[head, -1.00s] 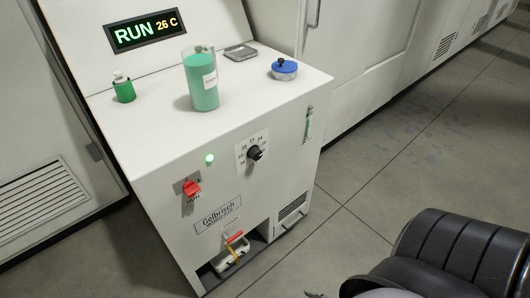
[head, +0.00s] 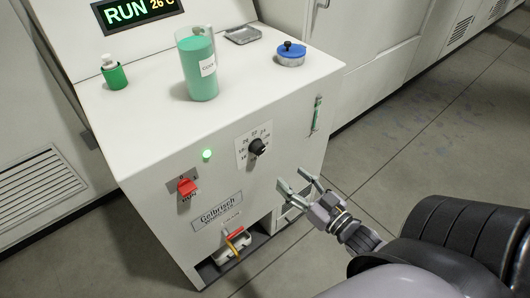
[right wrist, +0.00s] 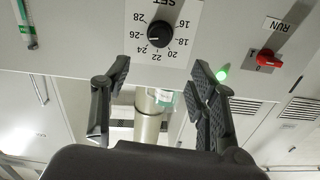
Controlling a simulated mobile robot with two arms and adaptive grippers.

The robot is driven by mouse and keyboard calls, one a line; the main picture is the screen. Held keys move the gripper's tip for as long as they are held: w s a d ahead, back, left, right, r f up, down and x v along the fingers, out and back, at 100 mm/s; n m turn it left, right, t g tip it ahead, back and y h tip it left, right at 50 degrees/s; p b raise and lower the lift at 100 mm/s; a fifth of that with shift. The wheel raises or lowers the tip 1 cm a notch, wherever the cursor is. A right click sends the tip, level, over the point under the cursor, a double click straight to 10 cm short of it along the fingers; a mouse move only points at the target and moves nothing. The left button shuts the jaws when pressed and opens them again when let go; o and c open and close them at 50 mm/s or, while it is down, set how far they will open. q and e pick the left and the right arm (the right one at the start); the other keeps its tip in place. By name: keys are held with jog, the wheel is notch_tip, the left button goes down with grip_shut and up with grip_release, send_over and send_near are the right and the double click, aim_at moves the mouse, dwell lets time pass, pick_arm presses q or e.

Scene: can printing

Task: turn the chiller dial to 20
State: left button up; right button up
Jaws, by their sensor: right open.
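The chiller dial (head: 257,147) is a black round knob on a white number plate on the chiller's front. In the right wrist view the knob (right wrist: 160,33) appears with its numbers upside down or tilted, and its white mark points to the side of 26. My right gripper (head: 294,180) is open and empty, below and a little right of the dial, apart from it. In the right wrist view its fingers (right wrist: 168,70) are spread, with the dial beyond their tips. The display (head: 138,10) reads RUN 26 C. My left gripper is not in view.
A red RUN switch (head: 187,187) and a green lamp (head: 207,154) sit left of the dial. A drain valve (head: 235,237) is low on the front.

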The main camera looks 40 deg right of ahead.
aim_at(261, 151)
jog(key=w, duration=0.7)
jog(key=w+a, duration=0.1)
jog(key=w, duration=0.3)
jog(key=shift+w, duration=0.15)
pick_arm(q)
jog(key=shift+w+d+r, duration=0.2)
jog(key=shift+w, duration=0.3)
pick_arm(e)
jog(key=shift+w, duration=0.65)
jog(key=c, duration=1.2)
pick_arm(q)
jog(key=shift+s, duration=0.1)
pick_arm(e)
jog(key=shift+o, duration=0.2)
